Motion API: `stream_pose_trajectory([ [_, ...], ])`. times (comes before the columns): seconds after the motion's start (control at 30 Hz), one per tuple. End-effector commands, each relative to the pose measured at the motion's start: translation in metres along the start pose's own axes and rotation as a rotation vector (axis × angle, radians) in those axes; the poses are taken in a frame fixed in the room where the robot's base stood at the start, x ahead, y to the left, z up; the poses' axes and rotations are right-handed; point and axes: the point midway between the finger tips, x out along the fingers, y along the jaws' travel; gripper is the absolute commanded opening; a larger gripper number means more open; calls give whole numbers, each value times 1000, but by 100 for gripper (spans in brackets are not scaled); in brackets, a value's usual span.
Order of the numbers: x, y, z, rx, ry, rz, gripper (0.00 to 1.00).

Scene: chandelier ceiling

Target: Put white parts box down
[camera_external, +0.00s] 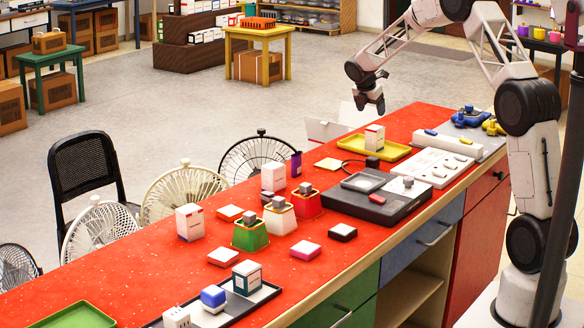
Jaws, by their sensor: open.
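My gripper (371,106) hangs open, fingers pointing down, above the far side of the red counter. A white parts box (374,138) with a coloured label stands upright on the yellow tray (397,152), below my gripper and apart from it. Similar white boxes stand on the counter near the middle (273,177) and farther left (190,222). Which of these boxes the task means, I cannot tell. Nothing shows between my fingers.
The red counter (150,270) also holds a black device (378,205), green, white and red bins, a purple can (296,164) and a dark tray (262,297) with small boxes. Fans and a black chair (84,170) line the far side.

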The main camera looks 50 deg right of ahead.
Motion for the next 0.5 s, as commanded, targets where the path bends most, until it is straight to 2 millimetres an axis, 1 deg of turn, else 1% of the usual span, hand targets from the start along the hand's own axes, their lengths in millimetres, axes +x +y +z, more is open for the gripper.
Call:
stream_pose_trajectory([
  [0.17, -8, 0, 0, -1, 0, -2, 78],
  [0.5, -9, 0, 0, -1, 1, -1, 78],
])
